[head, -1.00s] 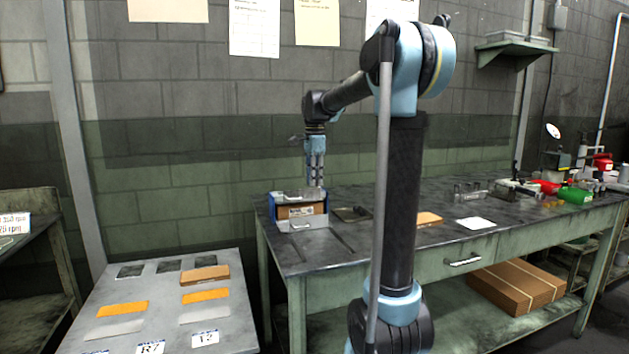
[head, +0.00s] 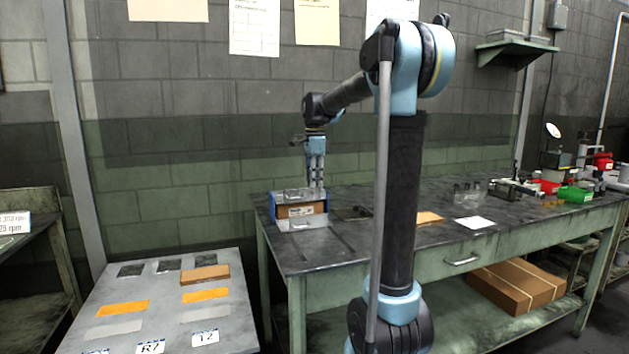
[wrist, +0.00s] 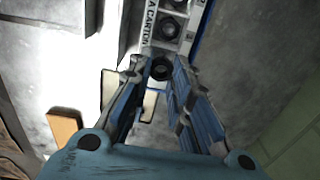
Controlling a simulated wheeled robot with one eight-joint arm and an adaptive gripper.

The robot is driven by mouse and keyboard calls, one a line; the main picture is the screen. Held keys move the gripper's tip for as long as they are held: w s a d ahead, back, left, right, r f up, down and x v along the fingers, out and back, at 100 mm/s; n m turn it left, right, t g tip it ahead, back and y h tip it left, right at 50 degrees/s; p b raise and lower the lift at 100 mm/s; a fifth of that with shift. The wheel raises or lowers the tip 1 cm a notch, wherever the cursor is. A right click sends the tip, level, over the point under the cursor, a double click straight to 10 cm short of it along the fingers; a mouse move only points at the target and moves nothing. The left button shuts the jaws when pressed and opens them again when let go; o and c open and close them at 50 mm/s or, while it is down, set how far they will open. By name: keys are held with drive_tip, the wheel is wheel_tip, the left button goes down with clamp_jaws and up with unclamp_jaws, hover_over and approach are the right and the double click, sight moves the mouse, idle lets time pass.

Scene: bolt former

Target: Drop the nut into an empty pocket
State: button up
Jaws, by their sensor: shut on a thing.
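My gripper (wrist: 160,68) is shut on a dark round nut (wrist: 161,70) between its fingertips. In the wrist view the nut is at the near end of a pale carton tray with a row of square pockets (wrist: 187,42). Pockets farther along the row hold dark round nuts (wrist: 169,27). Whether the held nut is above a pocket or partly inside one cannot be told. In the head view my gripper (head: 316,187) points straight down at the blue-sided box (head: 301,224) on the bench's left end. The nut is too small to make out there.
Red and green bins (head: 574,194) stand at the far right. A grey side table (head: 170,325) is at the left.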

drive_tip(key=shift+f, duration=0.4)
drive_tip(key=o, duration=1)
drive_tip(key=shift+r, duration=0.15)
wheel_tip(320, 180, up, 12)
drive_tip(key=shift+w+f, duration=0.1)
drive_tip(key=shift+f, duration=0.1)
